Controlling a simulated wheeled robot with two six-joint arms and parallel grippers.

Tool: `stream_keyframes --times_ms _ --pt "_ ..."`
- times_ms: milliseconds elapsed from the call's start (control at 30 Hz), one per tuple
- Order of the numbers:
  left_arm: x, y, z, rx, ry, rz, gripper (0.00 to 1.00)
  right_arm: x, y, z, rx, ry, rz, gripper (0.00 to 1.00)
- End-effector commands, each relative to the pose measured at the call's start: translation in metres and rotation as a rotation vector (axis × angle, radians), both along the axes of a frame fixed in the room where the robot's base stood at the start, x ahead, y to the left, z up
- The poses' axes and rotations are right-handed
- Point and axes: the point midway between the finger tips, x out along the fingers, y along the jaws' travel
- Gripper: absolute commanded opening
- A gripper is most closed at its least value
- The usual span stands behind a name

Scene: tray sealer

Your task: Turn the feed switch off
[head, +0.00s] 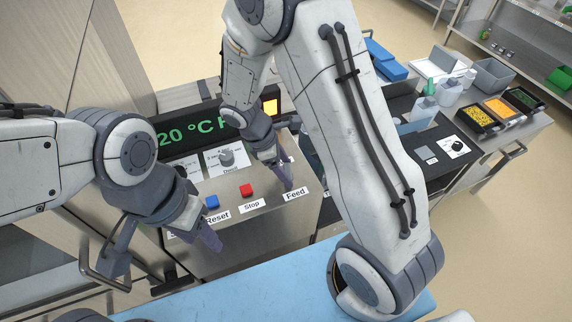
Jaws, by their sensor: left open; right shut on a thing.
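The feed switch sits above the label "Feed" (295,194) on the machine's steel front panel. The switch itself is hidden behind my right gripper (285,178), so its position cannot be read. My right gripper points down at that spot, with its purple fingers shut on what appears to be the switch. My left gripper (207,236) is open and empty, in front of the panel below the label "Reset" (217,217).
A blue button (212,202) and a red button (246,190) sit left of the Feed label. A grey dial (227,157) is above them, below a green display (180,139). A blue surface (270,283) lies in front. Food trays (475,116) stand far right.

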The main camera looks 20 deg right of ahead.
Motion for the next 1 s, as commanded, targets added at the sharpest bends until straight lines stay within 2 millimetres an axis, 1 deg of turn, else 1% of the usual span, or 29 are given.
stream_keyframes --times_ms 33,400,1000 --pt "0.000 0.000 0.005 0.000 0.000 0.000 0.50 0.001 -0.001 0.003 -0.001 0.001 -0.046 0.19" --pt "0.000 0.000 0.019 0.000 0.000 0.001 0.50 0.003 -0.002 0.003 -0.001 0.000 -0.398 0.19" --pt "0.000 0.000 0.032 0.000 0.000 0.002 0.50 0.005 -0.005 0.002 0.001 -0.002 -0.956 0.19"
